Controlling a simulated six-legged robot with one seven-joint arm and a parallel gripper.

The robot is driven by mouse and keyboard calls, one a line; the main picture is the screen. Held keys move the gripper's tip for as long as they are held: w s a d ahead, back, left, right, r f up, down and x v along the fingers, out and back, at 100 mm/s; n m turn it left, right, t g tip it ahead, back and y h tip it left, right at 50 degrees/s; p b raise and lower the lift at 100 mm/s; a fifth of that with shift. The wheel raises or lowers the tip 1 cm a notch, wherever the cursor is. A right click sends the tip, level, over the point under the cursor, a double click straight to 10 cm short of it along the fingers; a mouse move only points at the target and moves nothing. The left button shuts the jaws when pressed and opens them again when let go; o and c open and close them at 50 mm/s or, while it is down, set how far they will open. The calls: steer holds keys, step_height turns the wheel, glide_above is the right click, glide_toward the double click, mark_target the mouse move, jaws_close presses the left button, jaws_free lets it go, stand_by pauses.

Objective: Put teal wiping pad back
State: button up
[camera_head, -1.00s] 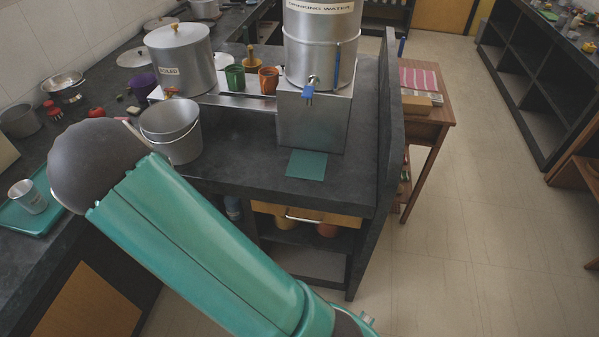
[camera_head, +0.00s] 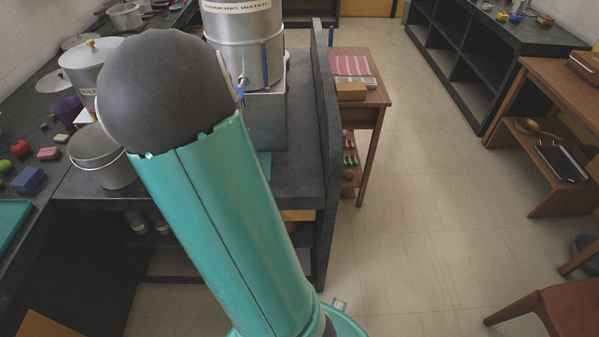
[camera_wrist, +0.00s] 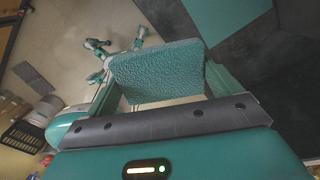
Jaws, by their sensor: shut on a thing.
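The teal wiping pad (camera_wrist: 157,72), with a rough textured face, is held between the fingers of my gripper (camera_wrist: 160,84) in the wrist view. My gripper is shut on it. A flat teal square (camera_wrist: 224,14) lies on the dark counter beyond the pad, apart from it in that picture. In the head view only a sliver of the teal square (camera_head: 264,165) shows in front of the steel drinking water canister (camera_head: 243,40); my arm covers the rest. My gripper and the held pad are hidden in the head view.
A steel bucket (camera_head: 95,160) and a lidded steel pot (camera_head: 88,65) stand on the counter left of my arm. A dark upright panel (camera_head: 325,140) edges the counter on the right. A wooden table (camera_head: 365,105) stands beyond it. The floor at right is open.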

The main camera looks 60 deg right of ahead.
steer(key=s+d+r+m, duration=0.2)
steer(key=s+d+m, duration=0.1)
steer(key=s+m, duration=0.4)
steer(key=m, duration=0.1)
glide_above(300, 172)
steer(key=f, duration=0.5)
steer(key=a+f, duration=0.1)
steer(key=f, duration=0.2)
steer(key=shift+f, duration=0.3)
steer(key=shift+d+f, duration=0.2)
steer(key=f, duration=0.3)
steer(key=shift+d+f, duration=0.15)
steer(key=shift+d, duration=0.15)
steer(key=shift+f, duration=0.2)
